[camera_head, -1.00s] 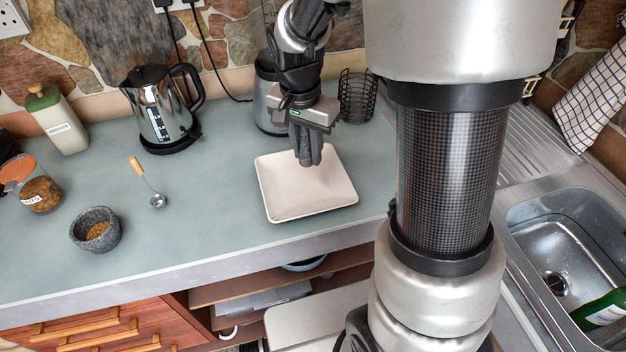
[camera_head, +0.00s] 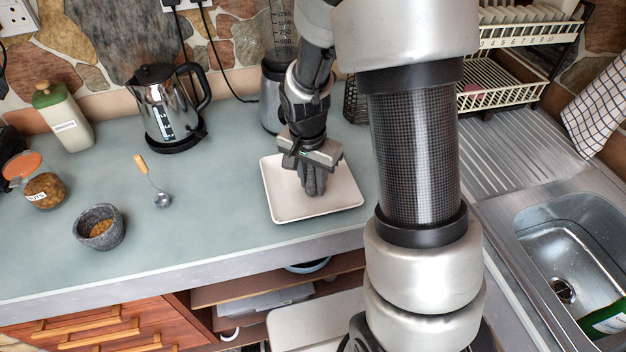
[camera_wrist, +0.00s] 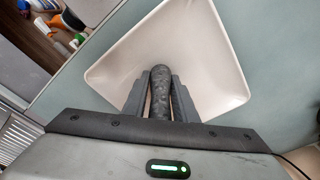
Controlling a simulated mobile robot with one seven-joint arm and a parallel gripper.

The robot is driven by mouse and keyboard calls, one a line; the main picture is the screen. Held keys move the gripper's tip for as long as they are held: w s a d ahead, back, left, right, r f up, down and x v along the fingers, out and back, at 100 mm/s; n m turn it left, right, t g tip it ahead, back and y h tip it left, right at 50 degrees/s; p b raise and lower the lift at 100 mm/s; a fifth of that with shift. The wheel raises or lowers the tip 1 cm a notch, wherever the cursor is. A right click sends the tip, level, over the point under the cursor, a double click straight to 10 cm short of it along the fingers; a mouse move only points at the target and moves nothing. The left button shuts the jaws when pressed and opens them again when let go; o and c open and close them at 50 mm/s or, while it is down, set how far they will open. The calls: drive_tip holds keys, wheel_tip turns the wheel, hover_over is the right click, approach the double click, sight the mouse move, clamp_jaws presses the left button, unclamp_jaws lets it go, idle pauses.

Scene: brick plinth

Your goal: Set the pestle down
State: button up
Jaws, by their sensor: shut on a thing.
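A dark grey stone pestle (camera_wrist: 160,92) is between the two fingers of my gripper (camera_wrist: 159,95) in the wrist view. The gripper is shut on it. In the head view my gripper (camera_head: 312,180) is low over the white square plate (camera_head: 285,207), and the pestle is hard to tell from the dark fingers. The plate also shows under the pestle in the wrist view (camera_wrist: 215,60). I cannot tell whether the pestle touches the plate. A grey stone mortar (camera_head: 92,240) with brown contents stands at the left of the counter.
A spoon with a wooden handle (camera_head: 152,180), a lidded jar (camera_head: 45,190), a green-topped bottle (camera_head: 66,120) and a kettle (camera_head: 168,115) stand to the left. A blender (camera_head: 272,90) is behind my arm. The sink (camera_head: 570,250) is at right.

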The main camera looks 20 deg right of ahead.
drive_tip(key=shift+f, duration=0.25)
drive_tip(key=o, duration=1)
drive_tip(key=shift+r, duration=0.1)
drive_tip(key=shift+o, duration=0.2)
drive_tip(key=shift+r, duration=0.1)
drive_tip(key=r, duration=0.8)
drive_tip(key=s+a+r+p, duration=0.1)
drive_tip(key=r, duration=0.3)
drive_tip(key=shift+r, duration=0.2)
drive_tip(key=s+r+n+t+y, duration=0.1)
drive_tip(key=s+r+n+t, duration=0.3)
drive_tip(key=s+r+n, duration=0.5)
drive_tip(key=s+r, duration=0.4)
drive_tip(key=s, duration=0.2)
drive_tip(key=shift+s+d+r+t, duration=0.25)
drive_tip(key=shift+s+d+t, duration=0.05)
drive_tip(key=shift+s+d, duration=0.1)
